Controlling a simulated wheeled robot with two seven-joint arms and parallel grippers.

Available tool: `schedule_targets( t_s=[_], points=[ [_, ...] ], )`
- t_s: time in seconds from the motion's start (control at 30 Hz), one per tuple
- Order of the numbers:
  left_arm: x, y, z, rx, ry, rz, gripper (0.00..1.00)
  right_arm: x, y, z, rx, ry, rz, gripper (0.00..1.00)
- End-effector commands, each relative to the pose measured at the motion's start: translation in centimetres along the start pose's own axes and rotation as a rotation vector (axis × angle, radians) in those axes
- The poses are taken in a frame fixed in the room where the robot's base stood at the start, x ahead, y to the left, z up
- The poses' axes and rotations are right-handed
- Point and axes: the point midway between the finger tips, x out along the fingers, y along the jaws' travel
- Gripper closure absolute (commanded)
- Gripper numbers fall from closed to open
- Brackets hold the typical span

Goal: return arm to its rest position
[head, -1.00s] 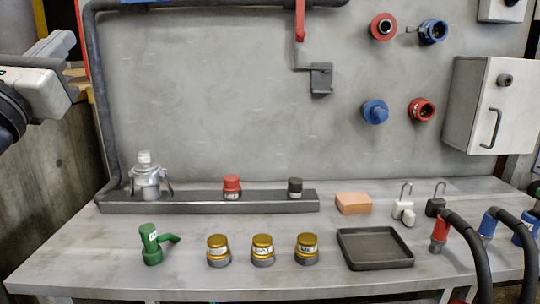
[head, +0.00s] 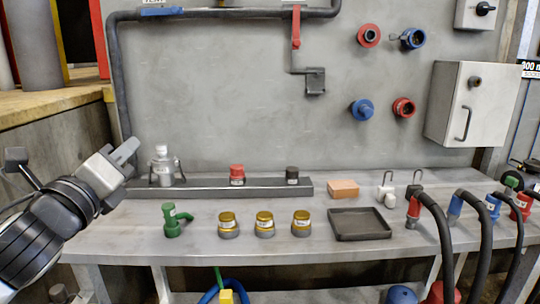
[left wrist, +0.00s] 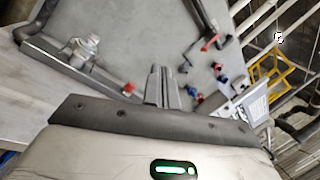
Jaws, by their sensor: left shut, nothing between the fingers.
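My left gripper (head: 124,153) comes in from the left in the head view. It is shut and empty, in front of the bench's left end, near the silver fitting (head: 162,165). Its closed fingers (left wrist: 160,87) also show in the left wrist view, pointing toward the bench and the wall. The left forearm hangs at the lower left of the head view. My right gripper is in neither view now.
The grey bench (head: 120,240) holds a green nozzle (head: 172,221), gold-capped jars (head: 264,225), a black tray (head: 360,238) and an orange block (head: 343,188). Hoses with red and blue ends stand at the right. A white cabinet (head: 470,105) hangs on the wall.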

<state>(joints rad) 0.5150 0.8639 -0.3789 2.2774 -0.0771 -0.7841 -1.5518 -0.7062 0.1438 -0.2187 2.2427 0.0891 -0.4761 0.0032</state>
Motion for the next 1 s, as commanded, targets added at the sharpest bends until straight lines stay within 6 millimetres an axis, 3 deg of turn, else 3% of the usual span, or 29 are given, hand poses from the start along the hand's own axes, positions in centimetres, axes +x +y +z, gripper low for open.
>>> schedule_targets(
  t_s=[0.17, 0.27, 0.4, 0.5, 0.6, 0.7, 0.8, 1.0],
  points=[
    [-2.1, 3.2, -9.7, -0.557, 0.182, 0.124, 1.00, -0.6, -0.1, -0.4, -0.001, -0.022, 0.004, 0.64],
    [-5.4, 5.1, -16.2, -0.980, 0.255, 0.270, 1.00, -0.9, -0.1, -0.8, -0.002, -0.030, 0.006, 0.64],
    [-11.9, 7.0, -24.0, -1.560, 0.246, 0.542, 1.00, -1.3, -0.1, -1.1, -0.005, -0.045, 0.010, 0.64],
    [-17.1, 7.7, -28.1, -1.917, 0.155, 0.742, 1.00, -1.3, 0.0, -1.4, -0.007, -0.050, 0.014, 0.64],
    [-21.6, 7.9, -30.8, -2.182, 0.026, 0.906, 1.00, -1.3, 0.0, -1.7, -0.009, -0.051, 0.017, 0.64],
    [-24.8, 8.0, -32.4, -2.348, -0.093, 1.011, 1.00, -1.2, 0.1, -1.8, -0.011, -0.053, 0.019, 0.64],
    [-26.4, 8.0, -33.1, -2.430, -0.163, 1.062, 1.00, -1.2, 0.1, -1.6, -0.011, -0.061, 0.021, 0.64],
    [-26.7, 8.0, -33.3, -2.454, -0.182, 1.074, 1.00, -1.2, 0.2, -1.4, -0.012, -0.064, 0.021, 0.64]
  ],
)
